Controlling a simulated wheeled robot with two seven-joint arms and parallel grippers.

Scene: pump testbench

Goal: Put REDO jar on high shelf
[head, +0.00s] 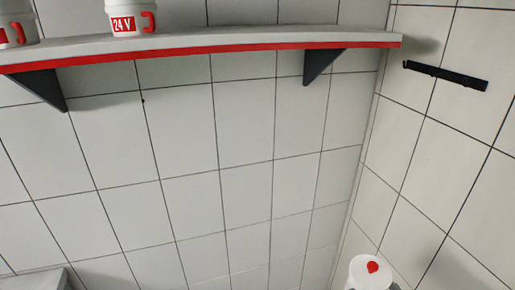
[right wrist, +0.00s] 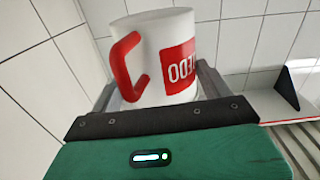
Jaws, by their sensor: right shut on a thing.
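The REDO jar (right wrist: 163,60) is white with a red handle and a red label, on which part of the lettering shows in the right wrist view. My right gripper (right wrist: 155,95) is shut on it, with one finger on each side. The jar's white top with a red spot (head: 371,270) shows at the bottom right of the head view, well below the shelf. The high shelf (head: 240,45) is a white board with a red front edge, along the top of the head view. My left gripper is not in view.
A white jar labelled 24 V (head: 130,17) stands on the shelf's left half, with another white jar (head: 14,28) at the far left. The shelf's right part is clear. Dark brackets (head: 320,65) hang under it. A black bar (head: 446,75) is on the right wall.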

